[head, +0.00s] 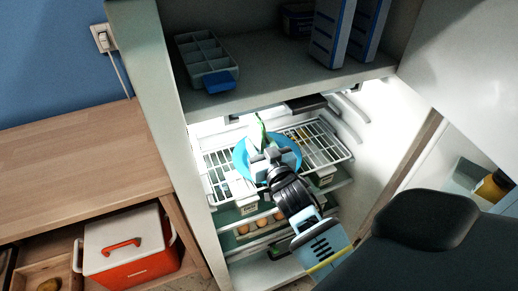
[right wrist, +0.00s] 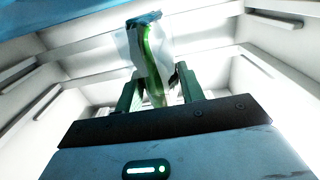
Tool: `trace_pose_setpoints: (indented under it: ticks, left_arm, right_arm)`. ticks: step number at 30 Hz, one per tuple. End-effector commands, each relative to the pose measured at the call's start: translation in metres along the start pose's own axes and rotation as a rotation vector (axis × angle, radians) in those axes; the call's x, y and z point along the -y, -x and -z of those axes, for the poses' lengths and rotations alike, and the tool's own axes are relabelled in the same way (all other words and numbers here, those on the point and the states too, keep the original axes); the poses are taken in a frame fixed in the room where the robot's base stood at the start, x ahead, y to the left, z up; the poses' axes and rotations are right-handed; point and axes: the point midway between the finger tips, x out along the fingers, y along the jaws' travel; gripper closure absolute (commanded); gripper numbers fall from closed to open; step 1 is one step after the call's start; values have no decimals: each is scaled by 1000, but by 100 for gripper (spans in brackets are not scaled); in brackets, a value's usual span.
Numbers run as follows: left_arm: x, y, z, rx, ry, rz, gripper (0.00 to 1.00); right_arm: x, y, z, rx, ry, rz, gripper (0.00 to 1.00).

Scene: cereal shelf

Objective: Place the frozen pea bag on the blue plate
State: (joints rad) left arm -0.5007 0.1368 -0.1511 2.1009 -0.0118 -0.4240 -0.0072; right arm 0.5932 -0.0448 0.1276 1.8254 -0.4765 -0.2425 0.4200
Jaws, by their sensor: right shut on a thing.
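The blue plate (head: 241,160) lies on the wire rack inside the lit fridge, partly hidden behind my right gripper. My right gripper (head: 263,153) reaches into the fridge and overlaps the plate in the head view. It is shut on the frozen pea bag (head: 261,127), which shows as a thin green strip above the fingers. In the right wrist view the bag (right wrist: 152,58) is green and whitish and stands out between the two fingers (right wrist: 158,92). I cannot tell whether the bag touches the plate. My left gripper is not in view.
The wire rack (head: 325,140) has side walls and a freezer ceiling close around my arm. Eggs (head: 262,223) sit on a lower shelf. An ice tray (head: 203,58) and blue boxes (head: 331,30) stand above. The open door (head: 468,75) is right; a wooden counter (head: 75,165) is left.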

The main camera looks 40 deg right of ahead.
Motion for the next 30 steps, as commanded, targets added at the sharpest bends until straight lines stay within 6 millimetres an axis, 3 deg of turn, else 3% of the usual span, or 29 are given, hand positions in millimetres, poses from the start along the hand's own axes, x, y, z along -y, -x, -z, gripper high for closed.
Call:
trace_pose_setpoints:
  ticks: [3, 29, 30]
  left_arm:
    - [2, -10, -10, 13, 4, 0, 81]
    - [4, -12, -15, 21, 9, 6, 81]
    - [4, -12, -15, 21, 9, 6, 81]
  right_arm:
    - [2, 2, -14, 0, 0, 0, 94]
    - [2, 2, -24, -3, 0, 0, 94]
    - [2, 2, -25, 0, 0, -1, 60]
